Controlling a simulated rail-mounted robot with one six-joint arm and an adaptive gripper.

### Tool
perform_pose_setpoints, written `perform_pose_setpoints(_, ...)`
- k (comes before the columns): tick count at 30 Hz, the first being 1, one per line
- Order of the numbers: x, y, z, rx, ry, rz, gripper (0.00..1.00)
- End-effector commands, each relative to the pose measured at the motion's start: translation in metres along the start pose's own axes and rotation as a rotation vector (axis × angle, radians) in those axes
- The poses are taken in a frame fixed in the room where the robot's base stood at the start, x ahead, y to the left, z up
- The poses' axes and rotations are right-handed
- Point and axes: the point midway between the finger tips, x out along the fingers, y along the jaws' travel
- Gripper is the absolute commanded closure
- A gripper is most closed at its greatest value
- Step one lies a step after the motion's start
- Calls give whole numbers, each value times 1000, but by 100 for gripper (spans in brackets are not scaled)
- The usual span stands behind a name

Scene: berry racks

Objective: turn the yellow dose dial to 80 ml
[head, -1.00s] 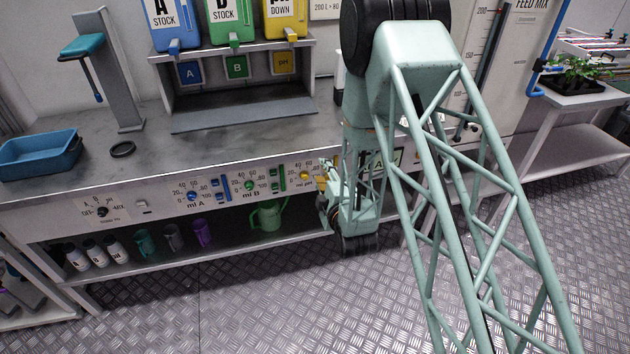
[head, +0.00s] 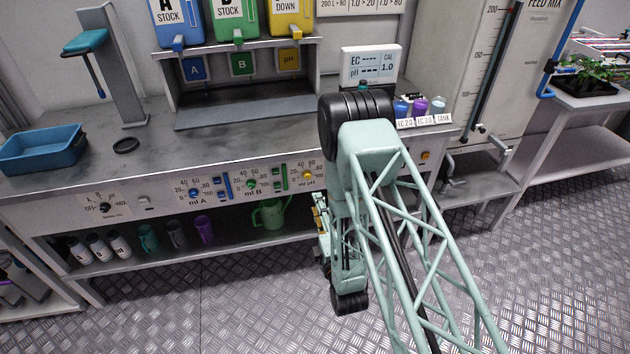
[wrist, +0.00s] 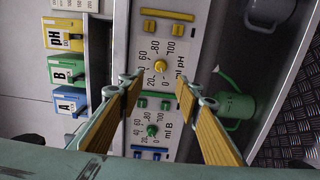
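In the head view my gripper (head: 322,222) is partly hidden by my arm, below and right of the dial.
A green dial (wrist: 152,130) labelled ml B and a blue dial (head: 194,193) labelled ml A share the panel. Yellow bars (wrist: 165,15) lie beside the pH scale. A green jug (head: 271,213) and several cups stand on the shelf below. The floor in front is clear.

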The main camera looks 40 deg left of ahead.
Motion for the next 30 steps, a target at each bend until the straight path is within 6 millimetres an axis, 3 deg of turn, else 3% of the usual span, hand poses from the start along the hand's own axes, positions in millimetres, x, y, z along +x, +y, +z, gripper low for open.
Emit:
perform_pose_setpoints(19, 2, -3, -3, -7, 4, 6, 68)
perform_pose_setpoints(30, 34, -2, -4, -6, 4, 8, 68)
